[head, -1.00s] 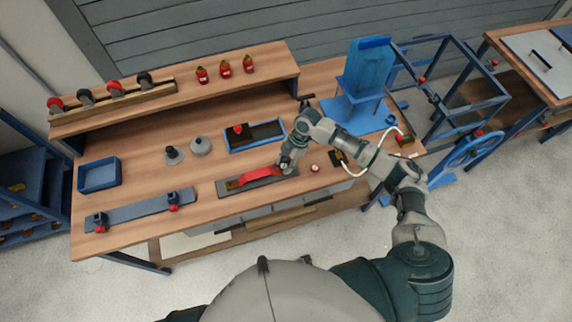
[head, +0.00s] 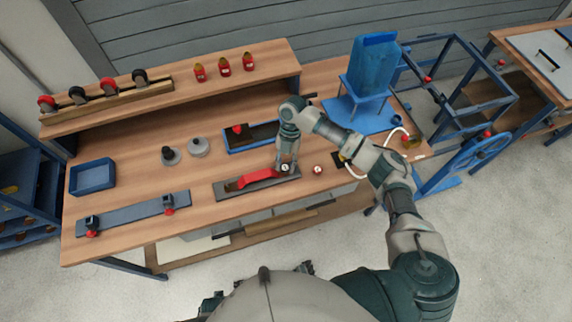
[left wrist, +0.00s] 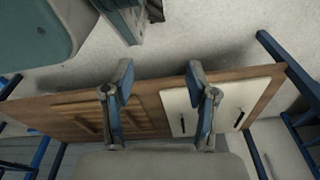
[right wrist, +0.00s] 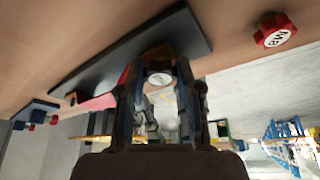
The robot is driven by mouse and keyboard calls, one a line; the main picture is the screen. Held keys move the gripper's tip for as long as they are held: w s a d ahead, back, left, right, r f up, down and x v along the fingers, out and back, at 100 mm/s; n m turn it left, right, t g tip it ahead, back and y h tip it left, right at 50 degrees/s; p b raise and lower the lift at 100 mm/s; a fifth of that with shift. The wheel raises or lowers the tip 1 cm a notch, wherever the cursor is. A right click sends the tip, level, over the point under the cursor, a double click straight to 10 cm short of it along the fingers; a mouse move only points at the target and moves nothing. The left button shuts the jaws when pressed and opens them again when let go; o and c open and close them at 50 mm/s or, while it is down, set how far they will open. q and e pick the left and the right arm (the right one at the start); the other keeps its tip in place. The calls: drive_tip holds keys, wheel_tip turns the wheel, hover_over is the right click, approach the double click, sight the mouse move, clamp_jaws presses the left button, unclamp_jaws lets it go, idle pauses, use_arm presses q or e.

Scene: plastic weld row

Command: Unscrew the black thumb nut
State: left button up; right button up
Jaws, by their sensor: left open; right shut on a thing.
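The black thumb nut (right wrist: 160,79) has a pale round face with a marking. It sits at one end of a dark plate (right wrist: 95,75) that also carries a red part. My right gripper (right wrist: 160,90) is shut on the nut, one finger on each side. In the head view the right gripper (head: 286,164) points down at the right end of the plate (head: 228,189), by the red handle-like part (head: 255,178). The nut's thread is hidden. My left gripper (left wrist: 160,82) is open and empty, away from the plate, with a bench and floor beyond it.
A red knob with a white label (head: 318,170) stands just right of the plate; it also shows in the right wrist view (right wrist: 275,32). A clamp strip (head: 130,215) is at left. The bench front is mostly clear.

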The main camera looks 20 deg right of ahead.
drive_tip(key=shift+w+a+n+h+b, duration=0.15)
drive_tip(key=shift+n+h+b, duration=0.2)
drive_tip(key=shift+n, duration=0.35)
drive_tip(key=shift+r+n, duration=0.15)
drive_tip(key=shift+n, duration=0.25)
drive_tip(key=o, duration=1.1)
drive_tip(key=shift+c, duration=0.2)
use_arm(q)
drive_tip(key=shift+w+d+r, duration=0.1)
drive_tip(key=shift+w+r, duration=0.9)
drive_tip(key=shift+w, duration=0.05)
drive_tip(key=shift+r, duration=0.1)
